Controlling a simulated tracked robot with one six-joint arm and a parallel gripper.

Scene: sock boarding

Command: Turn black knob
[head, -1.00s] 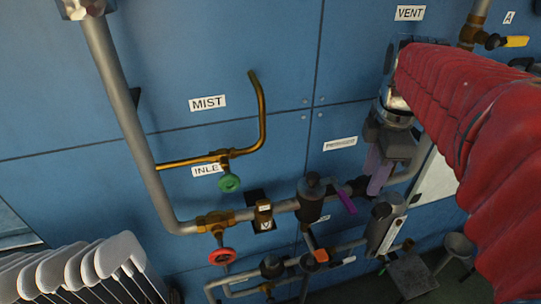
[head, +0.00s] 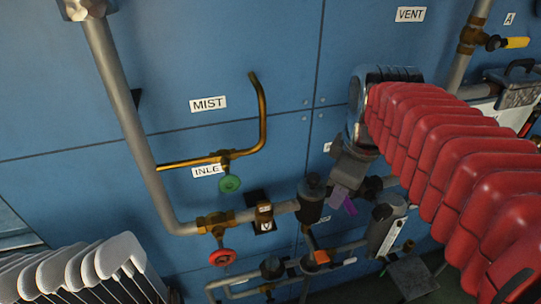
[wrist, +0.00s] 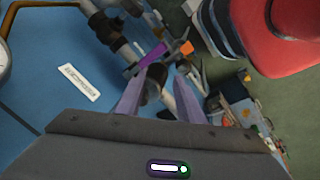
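My gripper (head: 338,194) is on the end of the red-sleeved arm in front of the blue panel. In the wrist view its two purple fingers (wrist: 157,88) stand apart with nothing clearly held between them. A black knob-topped valve (head: 312,190) sits on the grey pipe just left of my gripper in the head view. Another dark knob (head: 272,267) is on the lower pipe. I cannot tell which is the task's black knob. A purple lever (head: 350,206) shows beside my fingertips, and in the wrist view (wrist: 154,54) it is beyond them.
A red handwheel (head: 222,257), a green knob (head: 229,184) and an orange handle (head: 321,257) are on nearby pipes. A grey cylinder (head: 382,228) stands below my gripper. White sock forms (head: 100,262) fill the lower left.

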